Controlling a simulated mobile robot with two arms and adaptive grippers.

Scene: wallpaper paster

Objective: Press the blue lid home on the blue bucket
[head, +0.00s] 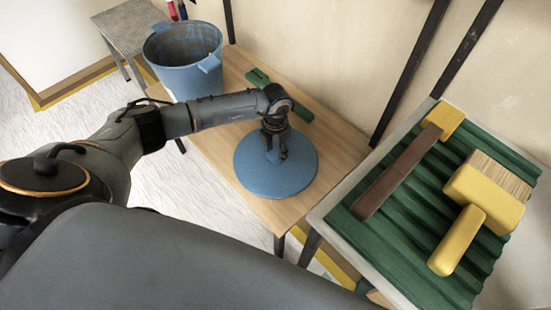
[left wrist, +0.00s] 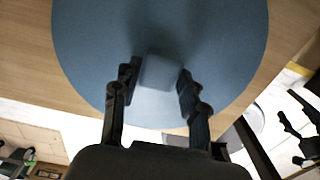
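The blue lid (head: 272,178) is a flat round disc over the wooden table's near end, beside the bucket and not on it. It looks level; I cannot tell whether it touches the table. My left gripper (head: 276,156) points down at its middle. In the left wrist view the fingers (left wrist: 160,82) stand on both sides of the lid's square knob (left wrist: 160,72), which fills the gap between them. The blue bucket (head: 187,75) stands upright and open-topped at the table's far left end.
The wooden table (head: 338,150) runs along the wall, with a green tool (head: 258,78) lying behind my forearm. At the right, a green ribbed tray (head: 395,245) holds a yellow brush (head: 485,195) and a brown-handled tool (head: 398,172). A grey stand (head: 130,27) is beyond the bucket.

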